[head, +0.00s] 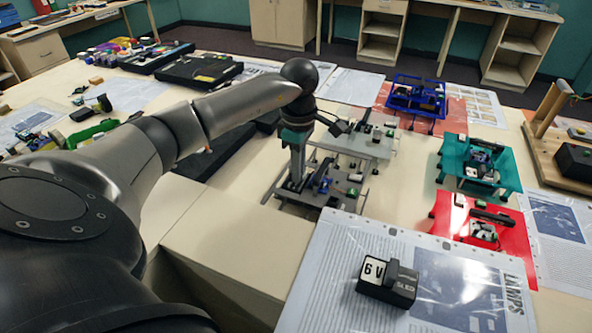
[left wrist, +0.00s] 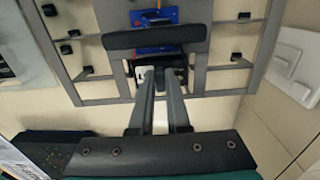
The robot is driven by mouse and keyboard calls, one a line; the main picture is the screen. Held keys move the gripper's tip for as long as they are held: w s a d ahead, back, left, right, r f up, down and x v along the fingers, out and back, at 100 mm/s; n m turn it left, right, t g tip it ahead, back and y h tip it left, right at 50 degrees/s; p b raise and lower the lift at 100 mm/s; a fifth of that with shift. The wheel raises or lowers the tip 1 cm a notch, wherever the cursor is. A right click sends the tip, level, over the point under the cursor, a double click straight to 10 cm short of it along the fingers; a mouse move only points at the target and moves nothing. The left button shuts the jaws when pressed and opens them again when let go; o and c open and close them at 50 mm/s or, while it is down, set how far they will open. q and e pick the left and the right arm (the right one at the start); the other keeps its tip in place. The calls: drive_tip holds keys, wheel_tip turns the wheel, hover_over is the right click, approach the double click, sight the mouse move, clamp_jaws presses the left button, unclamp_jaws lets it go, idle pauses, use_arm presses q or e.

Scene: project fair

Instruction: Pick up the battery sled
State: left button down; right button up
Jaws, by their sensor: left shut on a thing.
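My left gripper (head: 296,182) reaches down onto a grey open-frame chassis (head: 322,201) in the middle of the table. In the left wrist view its two fingers are shut on a small dark block with a white marked face, which looks like a battery sled (left wrist: 145,75). The fingers hide much of it, and I cannot tell whether it is clear of the chassis. A similar black block labelled "6V" and "SLED" (head: 388,284) lies on the printed sheet at the front right, apart from the gripper. My right gripper is not in view.
Another grey chassis (head: 378,143) stands just behind. A blue chassis (head: 415,98), a teal one (head: 480,168) and a red one (head: 488,229) stand to the right. A wooden stand (head: 548,115) is at the far right.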

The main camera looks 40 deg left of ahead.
use_arm(q)
drive_tip(key=shift+r, duration=0.1)
wheel_tip(320, 180, up, 20)
drive_tip(key=p, duration=0.3)
drive_tip(key=shift+p, duration=0.3)
idle(0.9)
